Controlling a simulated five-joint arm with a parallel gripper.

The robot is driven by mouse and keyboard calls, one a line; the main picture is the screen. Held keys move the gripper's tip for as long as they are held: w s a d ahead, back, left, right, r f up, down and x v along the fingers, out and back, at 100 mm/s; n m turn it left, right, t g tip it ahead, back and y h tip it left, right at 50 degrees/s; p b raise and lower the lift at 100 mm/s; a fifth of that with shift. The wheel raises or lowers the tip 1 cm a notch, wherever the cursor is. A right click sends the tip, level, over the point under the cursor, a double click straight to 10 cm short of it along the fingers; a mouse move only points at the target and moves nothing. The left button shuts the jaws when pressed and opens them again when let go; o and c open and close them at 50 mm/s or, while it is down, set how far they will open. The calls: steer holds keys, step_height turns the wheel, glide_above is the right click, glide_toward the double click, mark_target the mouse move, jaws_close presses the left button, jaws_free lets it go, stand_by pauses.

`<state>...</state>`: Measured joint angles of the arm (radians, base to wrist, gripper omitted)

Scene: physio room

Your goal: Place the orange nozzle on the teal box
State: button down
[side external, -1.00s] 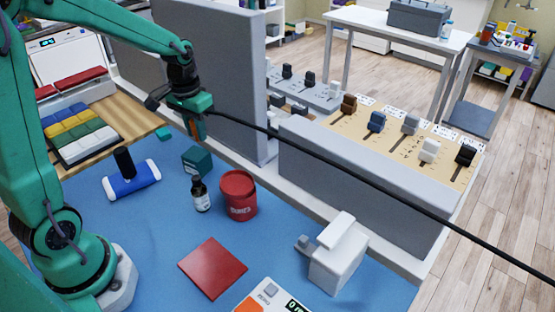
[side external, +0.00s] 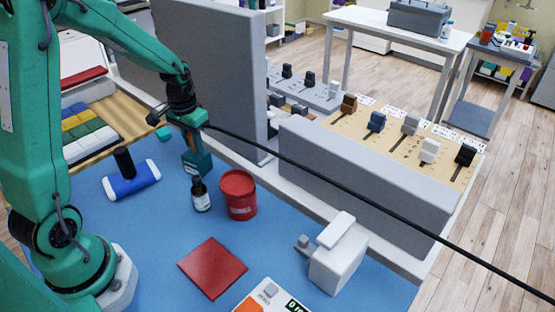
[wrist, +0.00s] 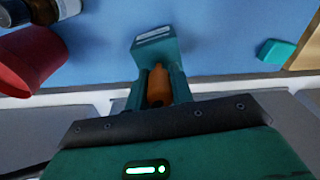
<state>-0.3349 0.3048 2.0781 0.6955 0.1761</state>
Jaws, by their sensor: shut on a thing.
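My gripper (side external: 192,143) is shut on the orange nozzle (wrist: 158,86), which shows between the two fingers in the wrist view. The teal box (side external: 196,164) stands on the blue mat just below the gripper. In the wrist view the teal box (wrist: 154,47), with a pale label, lies right beyond the fingertips and the nozzle's end.
A dark bottle (side external: 201,195) and a red tub (side external: 238,195) stand close in front of the box. A blue-and-white roller (side external: 132,181) is to the left. A grey partition (side external: 215,70) rises behind. A red square (side external: 212,267) lies on the blue mat (side external: 150,235).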

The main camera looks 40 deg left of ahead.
mark_target(190, 135)
steer(key=shift+f, duration=0.25)
steer(key=c, duration=1.2)
jaws_free()
steer(key=r, duration=1.2)
steer(key=shift+s+d+r, duration=0.1)
steer(key=shift+s+d, duration=0.1)
steer(key=shift+s, duration=0.1)
steer(key=shift+s+d, duration=0.1)
steer(key=s+d+r+m+t, duration=0.1)
steer(key=s+d+r+t, duration=0.1)
steer(key=s+d, duration=0.4)
steer(key=s+d+r+t, duration=0.2)
steer(key=s+d+r, duration=0.1)
steer(key=s+d, duration=0.3)
steer(key=shift+s+d+r+m+t, duration=0.25)
steer(key=shift+s+m+t, duration=0.15)
steer(key=shift+s, duration=0.75)
